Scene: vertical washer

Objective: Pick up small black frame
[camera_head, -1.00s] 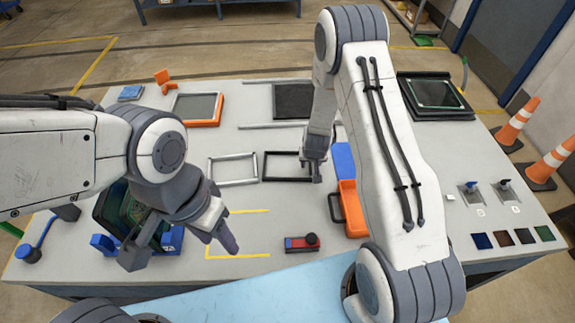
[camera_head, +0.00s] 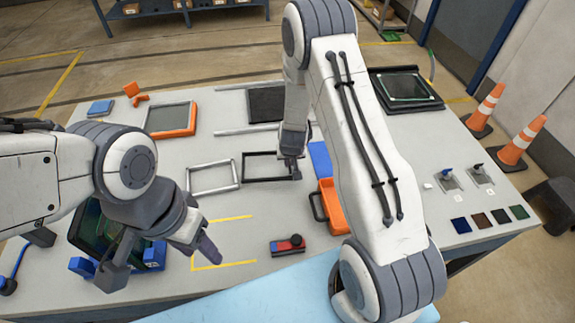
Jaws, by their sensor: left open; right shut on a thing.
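The small black frame (camera_head: 268,180) is a thin open rectangle near the middle of the grey table, just right of a similar light grey frame (camera_head: 215,192). My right gripper (camera_head: 292,172) is shut on the black frame's right side. The fingers partly hide that side, and I cannot tell if the frame is clear of the table. My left gripper (camera_head: 160,262) is open and empty at the front left, in front of a dark device with a green board (camera_head: 92,228), which it partly covers.
A red and black block (camera_head: 287,246) is near the front edge. An orange-edged panel (camera_head: 171,134) and a dark panel (camera_head: 266,104) lie behind.

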